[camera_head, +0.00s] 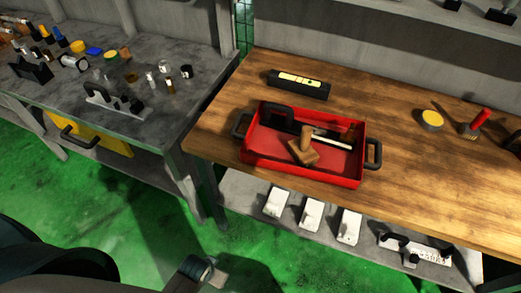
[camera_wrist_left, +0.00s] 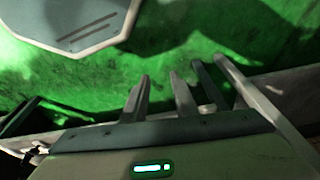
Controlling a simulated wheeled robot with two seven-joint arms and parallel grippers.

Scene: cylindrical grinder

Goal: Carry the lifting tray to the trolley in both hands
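The red lifting tray (camera_head: 301,176) sits flat on a wooden bench top in the head view, near its front edge. A black handle sticks out at its left end (camera_head: 240,125) and another at its right end (camera_head: 374,154). Inside lie a wooden-handled block (camera_head: 305,150), a black curved tool (camera_head: 279,116) and a pale rod (camera_head: 333,141). My left gripper (camera_wrist_left: 159,82) shows in the left wrist view with its two fingers apart and nothing between them, over green floor, away from the tray. My right gripper does not show. I cannot make out a trolley.
The wooden bench (camera_head: 440,185) also holds a black box (camera_head: 298,85), a yellow-topped tin (camera_head: 432,120) and a red-handled tool (camera_head: 478,122). White blocks (camera_head: 312,213) stand on its lower shelf. A cluttered grey bench (camera_head: 165,115) stands left. Green floor (camera_head: 100,215) is open in front.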

